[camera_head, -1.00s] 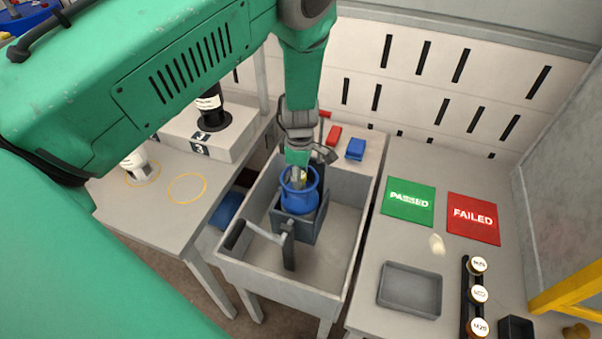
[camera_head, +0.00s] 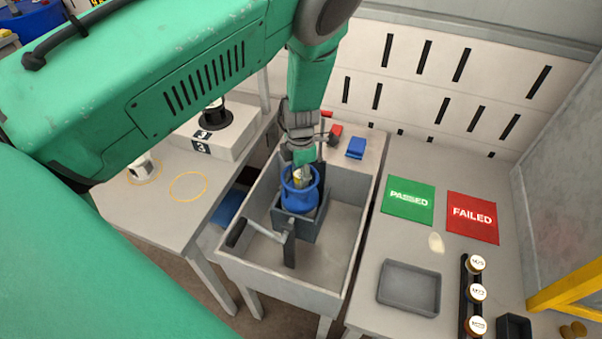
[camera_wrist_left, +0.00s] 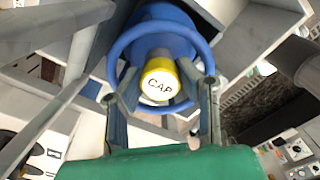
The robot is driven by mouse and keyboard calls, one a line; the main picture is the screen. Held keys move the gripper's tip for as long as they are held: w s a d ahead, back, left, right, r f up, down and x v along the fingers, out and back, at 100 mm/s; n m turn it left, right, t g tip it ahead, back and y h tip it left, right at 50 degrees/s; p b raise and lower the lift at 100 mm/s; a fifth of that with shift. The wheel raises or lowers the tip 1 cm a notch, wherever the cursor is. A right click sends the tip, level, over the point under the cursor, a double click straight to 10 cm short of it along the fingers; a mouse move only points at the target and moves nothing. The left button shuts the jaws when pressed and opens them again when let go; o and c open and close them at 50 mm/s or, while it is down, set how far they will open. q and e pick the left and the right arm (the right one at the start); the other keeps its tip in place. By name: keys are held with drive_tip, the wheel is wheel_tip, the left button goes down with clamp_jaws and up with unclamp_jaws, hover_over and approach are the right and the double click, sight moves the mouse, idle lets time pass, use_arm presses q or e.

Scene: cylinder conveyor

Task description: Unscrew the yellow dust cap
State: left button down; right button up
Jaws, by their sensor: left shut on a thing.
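The yellow dust cap (camera_wrist_left: 160,80) has a white top marked CAP and sits at the mouth of a blue cylinder (camera_wrist_left: 160,45) inside its blue ring collar. In the head view the blue cylinder (camera_head: 300,195) stands upright in a dark clamp block (camera_head: 311,227) in the grey sink-like basin, and a bit of the yellow cap (camera_head: 299,177) shows. My left gripper (camera_wrist_left: 163,92) comes down from above with its fingers on either side of the cap, shut on it. My right gripper is not in view.
A clamp handle (camera_head: 262,232) sticks up at the basin's (camera_head: 345,225) front. To the right are the green PASSED mat (camera_head: 408,203), red FAILED mat (camera_head: 472,217), an empty grey tray (camera_head: 409,288) and a rack of round caps (camera_head: 476,293). A blue block (camera_head: 356,148) lies behind the basin.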

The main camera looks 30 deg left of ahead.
use_arm(q)
drive_tip(key=c, duration=1.2)
unclamp_jaws()
drive_tip(key=shift+d, duration=0.1)
drive_tip(key=shift+r, duration=0.1)
drive_tip(key=shift+r, duration=1.2)
drive_tip(key=m, duration=0.3)
drive_tip(key=shift+m, duration=1.6)
